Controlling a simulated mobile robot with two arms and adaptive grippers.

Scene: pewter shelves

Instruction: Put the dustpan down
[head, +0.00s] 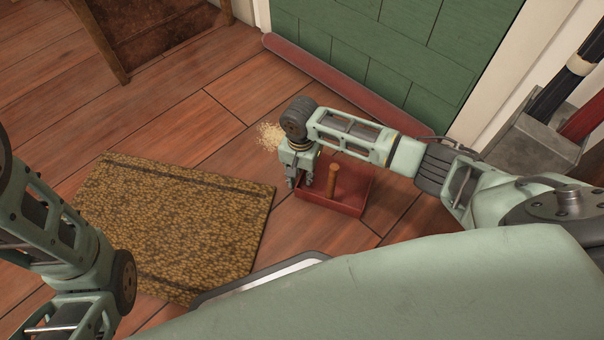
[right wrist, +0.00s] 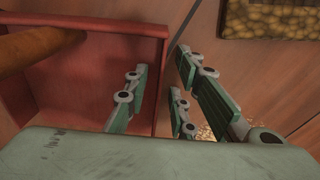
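The dustpan (head: 349,207) is a shallow dark red tray with an upright-looking wooden handle (head: 333,182). It appears to lie flat on the wooden floor in the head view. In the right wrist view, the dustpan (right wrist: 85,98) fills the left side, with its handle (right wrist: 38,48) at the upper left. My right gripper (head: 301,183) points down at the dustpan's left edge. Its fingers (right wrist: 160,72) are apart, one over the tray side of the rim and the others outside it. Gaps show between fingers and rim. My left arm shows at the left, but its gripper is out of frame.
A pile of pale crumbs (head: 270,136) lies just behind the dustpan. A brown patterned mat (head: 175,222) lies to the left. A green door (head: 395,50) with a red strip (head: 345,85) stands behind. A grey metal holder (head: 535,145) stands at right.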

